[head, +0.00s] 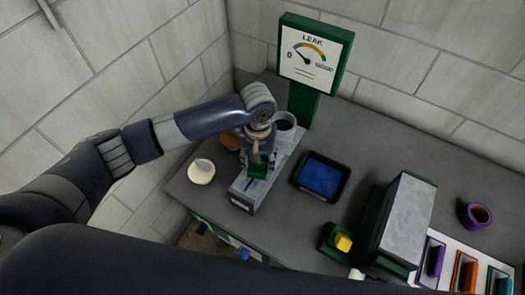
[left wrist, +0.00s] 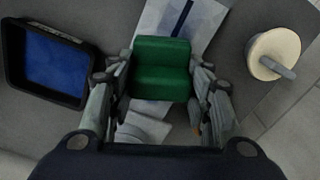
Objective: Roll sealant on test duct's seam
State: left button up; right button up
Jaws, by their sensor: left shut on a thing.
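My left gripper (head: 258,168) is shut on a green block-shaped tool, which shows clearly between the fingers in the left wrist view (left wrist: 161,70). The tool's underside is hidden. It is over a long grey duct (head: 242,198) that runs toward the leak gauge; I cannot tell whether it touches. A dark blue stripe (left wrist: 182,17) lies along the duct's top, just beyond the tool in the left wrist view. A black tray (head: 298,184) of blue sealant (head: 320,175) is right of the duct. My right gripper is not in view.
A green LEAK gauge (head: 312,58) stands behind the duct, its needle left of centre. A cream round lidded pot (head: 201,174) is at left. A larger metal box (head: 407,215), a purple cup (head: 477,214) and coloured tools (head: 465,274) are at right. The bench's back right is clear.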

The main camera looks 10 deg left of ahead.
aim_at(253, 171)
pick_arm(q)
jog(key=shift+s+a, duration=0.3)
jog(key=shift+s, duration=0.4)
jog(key=shift+s+a+f, duration=0.1)
jog(key=shift+s+a, duration=0.15)
jog(key=shift+s, duration=0.5)
jog(key=shift+s+a+f, duration=0.1)
jog(key=shift+s+a, duration=0.2)
jog(key=shift+s, duration=0.6)
jog(key=shift+s+a, duration=0.35)
jog(key=shift+s, duration=0.55)
jog(key=shift+s+a+f, duration=0.1)
jog(key=shift+s+a, duration=0.2)
jog(key=shift+s, duration=0.6)
notch_tip(253, 171, up, 6)
jog(key=shift+w+r, duration=0.15)
jog(key=shift+r, duration=0.05)
notch_tip(253, 171, up, 3)
jog(key=shift+f, duration=0.1)
